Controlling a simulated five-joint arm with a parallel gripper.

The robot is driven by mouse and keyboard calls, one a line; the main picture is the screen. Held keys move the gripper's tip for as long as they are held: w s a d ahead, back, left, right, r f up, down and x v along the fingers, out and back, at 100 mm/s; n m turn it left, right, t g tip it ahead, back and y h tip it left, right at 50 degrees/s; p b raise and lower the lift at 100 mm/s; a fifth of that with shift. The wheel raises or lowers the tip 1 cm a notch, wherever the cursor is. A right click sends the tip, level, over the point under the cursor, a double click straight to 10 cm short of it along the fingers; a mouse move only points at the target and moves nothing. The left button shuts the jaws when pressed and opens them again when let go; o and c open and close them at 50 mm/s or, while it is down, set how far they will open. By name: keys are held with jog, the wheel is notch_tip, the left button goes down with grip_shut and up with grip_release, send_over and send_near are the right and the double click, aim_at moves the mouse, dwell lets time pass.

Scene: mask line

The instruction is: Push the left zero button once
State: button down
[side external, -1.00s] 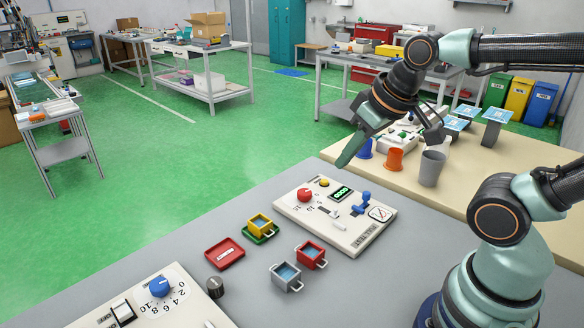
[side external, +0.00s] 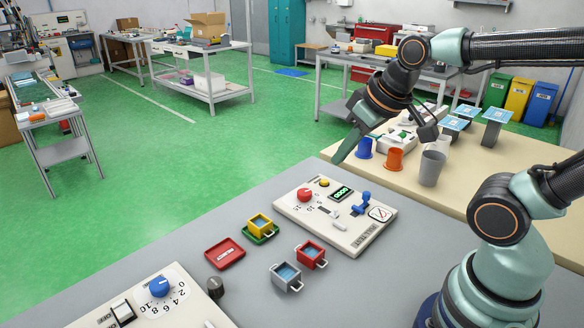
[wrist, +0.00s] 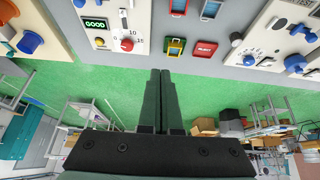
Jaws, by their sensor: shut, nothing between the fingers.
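A cream control panel (side external: 368,238) lies on the grey bench. A small yellow button (side external: 324,183) sits on its far edge beside a green-lit display (side external: 341,193) and a red knob (side external: 304,195). I cannot read a label on the button. In the wrist view the yellow button (wrist: 99,41) is just below the display (wrist: 95,23), which reads GOOD, at upper left. My gripper (side external: 337,158) is shut and empty, above and behind the panel's far edge, apart from the button. Its closed fingertips (wrist: 160,72) point up the wrist view, right of the red knob (wrist: 128,45).
A second panel (side external: 190,310) with a blue dial (side external: 160,287) stands at the front left. Yellow, red and grey bins and a red tray (side external: 212,256) lie between the panels. Blue, orange and grey cups stand on the beige table (side external: 465,180) behind.

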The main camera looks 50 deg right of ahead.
jog(key=w+d+f+n+t, duration=0.1)
jog(key=w+d+f, duration=0.1)
jog(key=w+d, duration=0.4)
jog(key=n+t+h, duration=0.2)
jog(key=n+h, duration=0.2)
send_over(327, 185)
notch_tip(327, 185, down, 10)
jog(key=shift+f, duration=4.3)
jog(key=shift+f, duration=0.4)
